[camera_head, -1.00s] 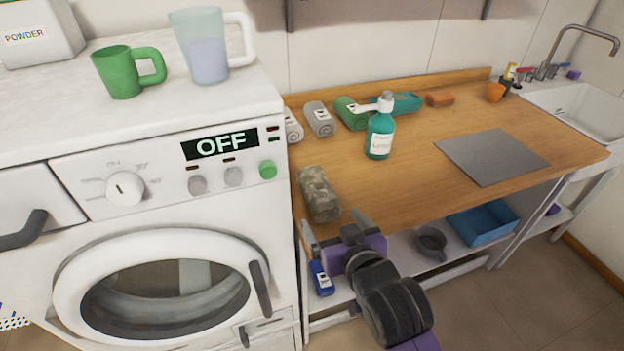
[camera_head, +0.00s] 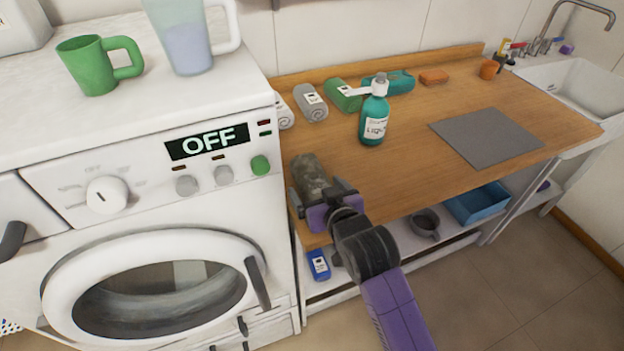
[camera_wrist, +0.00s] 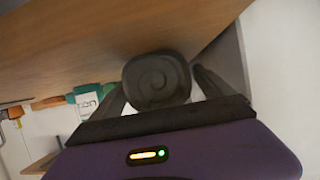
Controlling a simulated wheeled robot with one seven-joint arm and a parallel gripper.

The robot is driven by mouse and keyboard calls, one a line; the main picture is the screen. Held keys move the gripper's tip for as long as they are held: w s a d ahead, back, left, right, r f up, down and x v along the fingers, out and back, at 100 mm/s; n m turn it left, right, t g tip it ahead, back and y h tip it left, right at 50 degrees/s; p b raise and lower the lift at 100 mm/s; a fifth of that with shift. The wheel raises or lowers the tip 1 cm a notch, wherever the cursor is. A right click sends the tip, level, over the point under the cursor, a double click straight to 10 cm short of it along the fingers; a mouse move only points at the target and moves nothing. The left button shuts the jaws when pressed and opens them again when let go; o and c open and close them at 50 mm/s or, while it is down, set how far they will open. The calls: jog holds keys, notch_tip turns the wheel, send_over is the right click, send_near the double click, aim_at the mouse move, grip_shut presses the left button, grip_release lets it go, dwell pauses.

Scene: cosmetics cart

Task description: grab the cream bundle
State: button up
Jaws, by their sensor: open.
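A mottled grey-beige rolled bundle (camera_head: 311,172) lies on the left end of the wooden counter, close to the washing machine; it is the roll nearest my gripper. In the wrist view, the bundle's round spiral end (camera_wrist: 157,80) faces me and looks dark in shadow. My gripper (camera_head: 318,194) is open at the counter's front edge, at the near end of the bundle. In the wrist view, the fingers (camera_wrist: 160,86) stand on either side of the roll's end. I cannot tell whether they touch it. The bundle's lower near part is hidden by my gripper in the head view.
The washing machine (camera_head: 150,240) stands close on the left. A pump bottle (camera_head: 374,115) stands behind the bundle, with a grey roll (camera_head: 310,102) and a green roll (camera_head: 343,95) at the back. A grey mat (camera_head: 485,137) lies right. A blue bottle (camera_head: 318,265) is below.

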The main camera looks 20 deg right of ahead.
jog(key=shift+x, duration=0.95)
jog(key=c, duration=1.6)
jog(key=shift+c, duration=0.2)
jog(key=shift+r, duration=0.1)
